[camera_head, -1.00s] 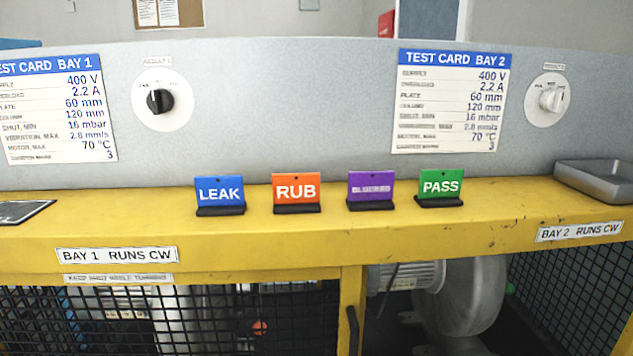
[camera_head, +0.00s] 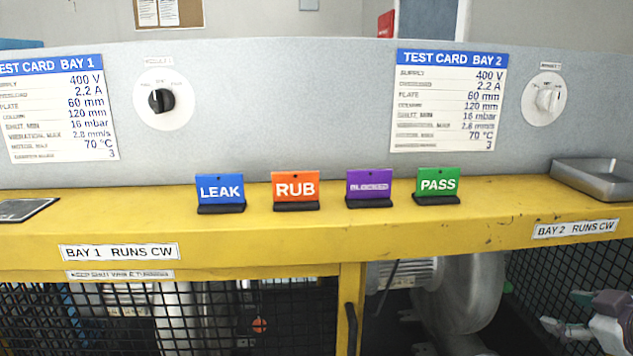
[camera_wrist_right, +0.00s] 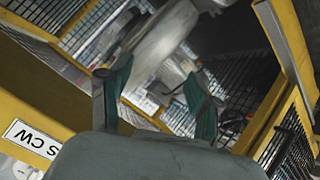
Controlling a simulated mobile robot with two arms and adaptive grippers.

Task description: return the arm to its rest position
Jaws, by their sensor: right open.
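My right gripper (camera_head: 563,313) comes in at the lower right of the head view, in front of the bay 2 mesh and below the yellow ledge. It is open. In the right wrist view its two green-padded fingers (camera_wrist_right: 160,100) stand apart with nothing between them. The rest of the right arm is mostly cut off by the frame edge. My left gripper is not in view.
The yellow ledge (camera_head: 300,230) carries the blue LEAK sign (camera_head: 220,188), orange RUB sign (camera_head: 296,187), purple sign (camera_head: 369,184), green PASS sign (camera_head: 438,182) and a grey tray (camera_head: 595,180). Below, bay 2's blower (camera_head: 470,290) shows through an opening beside black mesh (camera_head: 560,265).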

